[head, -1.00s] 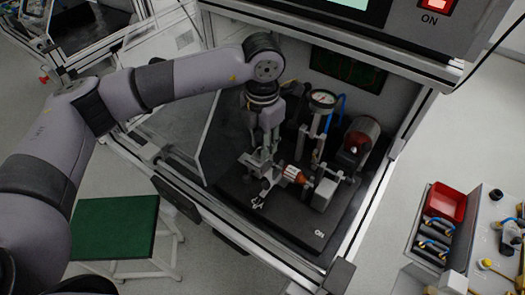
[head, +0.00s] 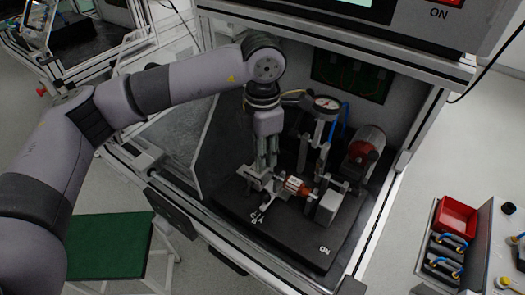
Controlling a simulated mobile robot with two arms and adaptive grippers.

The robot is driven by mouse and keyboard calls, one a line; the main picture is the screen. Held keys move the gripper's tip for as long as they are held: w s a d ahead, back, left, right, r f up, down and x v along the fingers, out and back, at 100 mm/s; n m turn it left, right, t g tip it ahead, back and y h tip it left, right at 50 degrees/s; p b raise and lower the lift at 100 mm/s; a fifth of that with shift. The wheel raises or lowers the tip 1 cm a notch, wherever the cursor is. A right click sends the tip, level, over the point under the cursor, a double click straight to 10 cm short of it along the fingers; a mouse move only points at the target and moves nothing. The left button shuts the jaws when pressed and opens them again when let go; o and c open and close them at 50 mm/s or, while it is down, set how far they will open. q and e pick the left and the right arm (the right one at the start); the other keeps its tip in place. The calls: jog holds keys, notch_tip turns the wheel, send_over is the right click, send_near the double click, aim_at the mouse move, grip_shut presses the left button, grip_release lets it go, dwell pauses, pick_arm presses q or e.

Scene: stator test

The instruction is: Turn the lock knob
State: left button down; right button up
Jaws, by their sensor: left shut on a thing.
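My left gripper (head: 264,168) reaches into the test station from above. It points down at the left end of the fixture, and its fingers are shut on what appears to be the lock knob, which they mostly hide. The copper-coloured wound part (head: 296,186) lies across the fixture just right of the fingers. A grey metal block (head: 328,207) stands at its right end. The fixture sits on a black base plate (head: 290,238) with a white "ON" mark at its front corner. My right gripper is not in view.
A dial gauge (head: 326,104) on a post and a red-ended motor (head: 366,144) stand close behind the fixture. An open clear panel (head: 180,140) is left of the station. A green-topped stool (head: 108,246) and a red bin (head: 456,217) are outside.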

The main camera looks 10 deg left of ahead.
pick_arm(q)
jog(key=shift+r, duration=0.1)
jog(key=c, duration=1.3)
grip_release()
notch_tip(320, 180, up, 12)
jog(key=shift+f, duration=0.1)
